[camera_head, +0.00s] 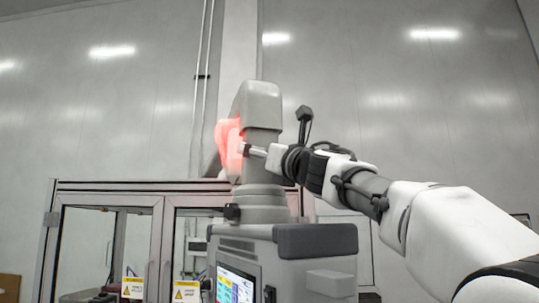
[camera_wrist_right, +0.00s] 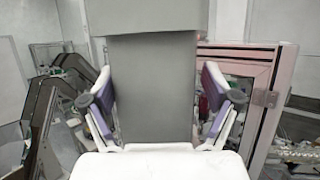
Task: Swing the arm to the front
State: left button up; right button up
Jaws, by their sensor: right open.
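The grey machine arm (camera_head: 262,106) stands on a round base above a grey cabinet in the middle of the head view. A translucent red glow (camera_head: 226,140) covers its left side. My right gripper (camera_head: 246,150) reaches it from the right, at about mid-height of the arm. In the right wrist view a broad grey part of the arm (camera_wrist_right: 154,75) fills the space between the two open fingers of my right gripper (camera_wrist_right: 157,102). I cannot tell whether the fingers touch it. My left gripper is not in view.
The grey cabinet (camera_head: 318,239) carries a lit screen (camera_head: 235,287). A framed glass enclosure (camera_head: 105,188) with yellow warning labels stands to the left and behind. In the right wrist view, a pinkish frame (camera_wrist_right: 262,98) is on the right and dark machinery (camera_wrist_right: 42,120) on the left.

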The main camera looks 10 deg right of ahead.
jog(key=v, duration=0.7)
jog(key=shift+w, duration=0.15)
